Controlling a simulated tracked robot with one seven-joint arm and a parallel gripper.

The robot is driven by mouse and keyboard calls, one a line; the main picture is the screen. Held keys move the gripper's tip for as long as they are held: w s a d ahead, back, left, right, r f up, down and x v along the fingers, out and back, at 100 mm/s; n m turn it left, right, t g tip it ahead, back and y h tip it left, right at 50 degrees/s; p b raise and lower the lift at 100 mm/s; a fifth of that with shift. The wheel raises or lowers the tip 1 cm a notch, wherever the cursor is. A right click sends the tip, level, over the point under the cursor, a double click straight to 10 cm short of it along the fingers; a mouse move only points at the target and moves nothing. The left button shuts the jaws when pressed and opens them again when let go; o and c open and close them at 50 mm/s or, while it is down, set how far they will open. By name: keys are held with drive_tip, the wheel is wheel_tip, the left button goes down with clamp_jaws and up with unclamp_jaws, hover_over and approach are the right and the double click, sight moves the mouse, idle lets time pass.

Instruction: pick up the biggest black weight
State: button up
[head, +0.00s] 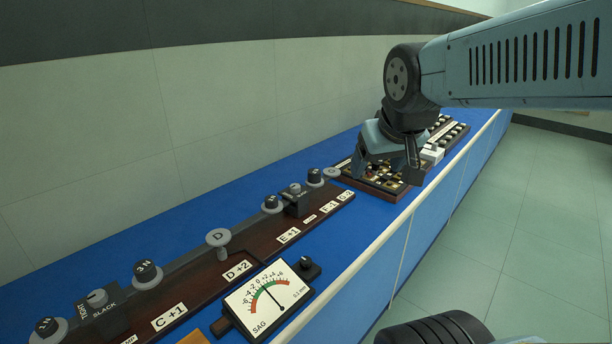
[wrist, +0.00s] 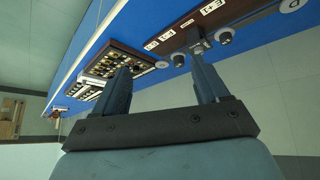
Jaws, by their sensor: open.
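Black cylindrical weights with white "N" labels sit on grey discs along a dark wooden rail (head: 200,290). One stands left of centre (head: 147,271), one at the lower left (head: 45,326), and two farther along, including this one (head: 315,176). I cannot tell from their sizes which is biggest, as the near ones look larger through distance. My gripper (head: 388,170) is open and empty, in front of a compartmented tray (head: 372,190) and partly hiding it. In the wrist view my two fingers (wrist: 160,64) are spread apart with nothing between them.
A SAG meter (head: 268,298) with a dial stands at the bench front. A grey D disc (head: 218,238) stands between weights. The blue bench (head: 335,235) has bare strips. A tiled wall (head: 100,140) runs behind.

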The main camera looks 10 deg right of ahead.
sight(320, 174)
drive_tip(key=w+d+f+n+t, duration=0.1)
drive_tip(key=w+d+f+t, duration=0.15)
drive_tip(key=w, duration=0.45)
drive_tip(key=w+d+f+n+t, duration=0.1)
drive_tip(key=w+d+f, duration=0.15)
drive_tip(key=w, duration=0.45)
drive_tip(key=w+d+f+n+t, duration=0.2)
drive_tip(key=w+d, duration=0.1)
drive_tip(key=w, duration=0.4)
wheel_tip(320, 174, down, 12)
drive_tip(key=w+a+n+t+y, duration=0.2)
drive_tip(key=a+n+y, duration=0.1)
drive_tip(key=y, duration=0.8)
drive_tip(key=x, duration=0.8)
drive_tip(key=shift+w+d+r, duration=0.1)
drive_tip(key=shift+w, duration=0.15)
drive_tip(key=shift+d+f+x, duration=0.1)
drive_tip(key=shift+f+x, duration=0.05)
drive_tip(key=shift+x, duration=1.2)
drive_tip(key=shift+d+f+x, duration=0.1)
drive_tip(key=shift+d+x, duration=0.05)
drive_tip(key=shift+x, duration=1.15)
drive_tip(key=shift+w, duration=0.15)
drive_tip(key=shift+c, duration=0.3)
drive_tip(key=c, duration=1.3)
